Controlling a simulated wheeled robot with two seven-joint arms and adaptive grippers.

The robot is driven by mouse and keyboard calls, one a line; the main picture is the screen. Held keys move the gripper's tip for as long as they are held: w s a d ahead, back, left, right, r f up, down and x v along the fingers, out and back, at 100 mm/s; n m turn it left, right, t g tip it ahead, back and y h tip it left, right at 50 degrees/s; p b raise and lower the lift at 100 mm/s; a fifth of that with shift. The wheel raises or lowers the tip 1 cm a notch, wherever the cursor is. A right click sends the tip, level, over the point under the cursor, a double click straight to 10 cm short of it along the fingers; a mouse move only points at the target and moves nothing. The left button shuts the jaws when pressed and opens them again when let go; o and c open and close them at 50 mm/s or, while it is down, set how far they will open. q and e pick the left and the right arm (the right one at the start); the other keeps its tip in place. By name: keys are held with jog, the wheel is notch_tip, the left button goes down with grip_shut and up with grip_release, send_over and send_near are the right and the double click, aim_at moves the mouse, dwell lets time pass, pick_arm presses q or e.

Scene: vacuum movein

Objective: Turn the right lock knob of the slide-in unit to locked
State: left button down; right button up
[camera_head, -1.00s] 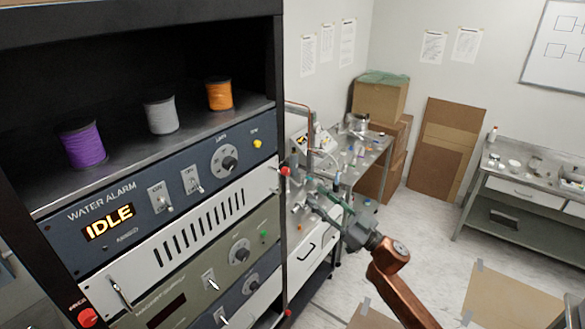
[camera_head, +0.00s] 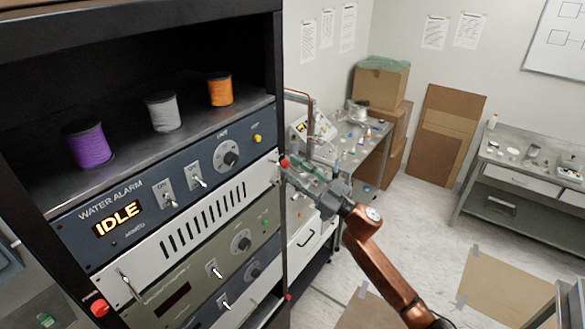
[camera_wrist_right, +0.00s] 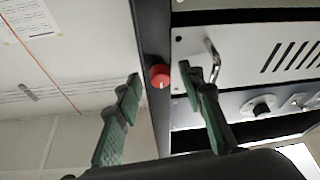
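The slide-in unit is the white slotted panel (camera_head: 205,225) in the rack, with a metal handle at each end. Its right lock knob (camera_head: 284,162) is small and red, on the dark right post; it also shows in the right wrist view (camera_wrist_right: 160,76). The left red knob (camera_head: 100,308) is at the panel's other end. My right gripper (camera_head: 291,172) is at the right knob. In the wrist view its green-padded fingers (camera_wrist_right: 160,72) are open, one on each side of the knob, with gaps visible. The knob's turn position is too small to read. My left gripper is not in view.
The unit's right handle (camera_wrist_right: 213,60) is close beside one finger in the wrist view. The Water Alarm panel (camera_head: 150,200) reads IDLE above the unit. Spools stand on the shelf (camera_head: 190,125). A cluttered bench (camera_head: 372,150) is behind my right arm.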

jog(key=shift+c, duration=0.2)
grip_shut()
dwell(0.3)
jog(key=n+g+b, duration=0.1)
jog(key=n, duration=0.1)
jog(key=n+g+b, duration=0.1)
jog(key=n+b, duration=0.1)
jog(key=n, duration=0.1)
jog(key=shift+w+d+n+g+y, duration=0.1)
jog(key=shift+n+g+y, duration=0.2)
jog(key=shift+g+y, duration=0.1)
jog(key=n+g+b, duration=0.1)
jog(key=n, duration=0.2)
jog(key=n+g+b, duration=0.1)
jog(key=n+b, duration=0.1)
jog(key=n, duration=0.1)
jog(key=shift+w+d+r, duration=0.1)
jog(key=shift+w+r, duration=0.05)
jog(key=n+g, duration=0.1)
jog(key=n, duration=0.1)
jog(key=n+g+h+b, duration=0.1)
jog(key=n, duration=0.2)
jog(key=shift+r+h, duration=0.2)
jog(key=shift+h, duration=0.1)
jog(key=n+h, duration=0.1)
jog(key=n, duration=0.3)
jog(key=shift+r+g+h+b, duration=0.2)
jog(key=shift+g+h+b, duration=0.1)
jog(key=shift+h+b, duration=0.1)
jog(key=shift+n, duration=0.3)
